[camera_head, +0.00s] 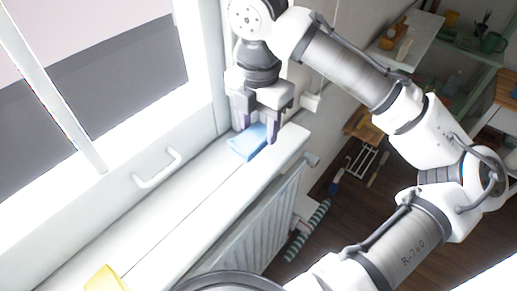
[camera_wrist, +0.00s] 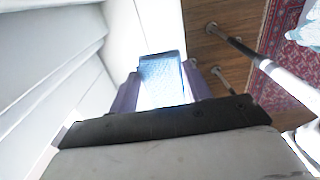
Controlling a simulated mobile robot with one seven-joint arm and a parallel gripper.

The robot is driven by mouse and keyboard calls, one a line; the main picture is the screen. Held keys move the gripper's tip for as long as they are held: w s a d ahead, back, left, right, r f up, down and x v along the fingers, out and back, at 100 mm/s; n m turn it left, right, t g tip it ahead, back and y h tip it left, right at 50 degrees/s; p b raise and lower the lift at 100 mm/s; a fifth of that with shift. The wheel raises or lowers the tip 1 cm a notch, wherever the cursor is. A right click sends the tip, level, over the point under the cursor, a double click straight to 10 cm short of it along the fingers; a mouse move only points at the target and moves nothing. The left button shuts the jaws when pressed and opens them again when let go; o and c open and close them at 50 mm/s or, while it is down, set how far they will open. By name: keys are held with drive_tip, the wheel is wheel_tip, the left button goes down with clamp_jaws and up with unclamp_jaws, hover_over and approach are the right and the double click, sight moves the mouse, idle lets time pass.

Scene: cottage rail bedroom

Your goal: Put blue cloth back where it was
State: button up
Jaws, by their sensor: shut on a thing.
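The blue cloth (camera_head: 246,142) is a small folded light-blue piece at the right end of the white window sill (camera_head: 190,205). My gripper (camera_head: 258,132) points down over it, with its fingers on either side of the cloth. In the wrist view the cloth (camera_wrist: 163,80) lies between the two purple-grey fingers (camera_wrist: 160,92), and the gripper is shut on it. I cannot tell whether the cloth's underside touches the sill.
A yellow item (camera_head: 104,280) lies on the sill at the lower left. The window frame and its white handle (camera_head: 158,168) stand behind the sill. A radiator (camera_head: 262,225) is below its front edge. Shelves with a green mug (camera_head: 493,42) are at the upper right.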

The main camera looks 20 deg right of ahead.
sight(259, 160)
wheel_tip(259, 160, down, 7)
drive_tip(key=shift+f, duration=0.1)
drive_tip(key=o, duration=0.9)
wheel_tip(259, 160, up, 12)
drive_tip(key=shift+r, duration=0.1)
idle(0.6)
